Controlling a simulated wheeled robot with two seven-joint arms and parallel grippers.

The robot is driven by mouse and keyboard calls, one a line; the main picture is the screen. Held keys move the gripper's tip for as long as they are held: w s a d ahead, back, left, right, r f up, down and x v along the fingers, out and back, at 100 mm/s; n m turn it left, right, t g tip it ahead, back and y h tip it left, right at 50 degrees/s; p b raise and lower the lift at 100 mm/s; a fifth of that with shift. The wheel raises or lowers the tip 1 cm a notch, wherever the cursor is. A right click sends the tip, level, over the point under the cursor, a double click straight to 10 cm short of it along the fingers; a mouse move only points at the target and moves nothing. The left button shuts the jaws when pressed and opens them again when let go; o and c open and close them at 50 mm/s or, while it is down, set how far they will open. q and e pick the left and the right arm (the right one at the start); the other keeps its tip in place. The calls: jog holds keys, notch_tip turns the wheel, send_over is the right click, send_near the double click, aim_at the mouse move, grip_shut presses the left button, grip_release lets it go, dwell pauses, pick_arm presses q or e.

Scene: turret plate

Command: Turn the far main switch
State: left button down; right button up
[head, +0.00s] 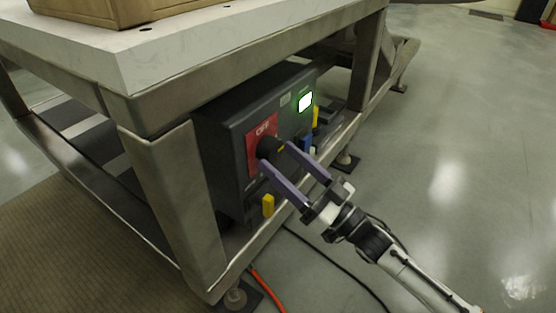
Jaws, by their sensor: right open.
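The main switch (265,147) is a black knob on a red plate (252,157) marked "OFF". It sits on the front face of a dark grey control box (232,160) under the table. My right gripper (276,156) comes in from the lower right with its two long fingers apart, one on each side of the knob. I cannot tell whether the fingers touch the knob. The fingers partly cover the knob and the plate's lower right. My left gripper is not in view.
A metal table leg (180,205) stands left of the box. An orange cable (268,290) lies on the floor. The floor at right is clear.

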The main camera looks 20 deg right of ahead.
jog(key=shift+x, duration=0.95)
jog(key=shift+c, duration=0.4)
jog(key=c, duration=1)
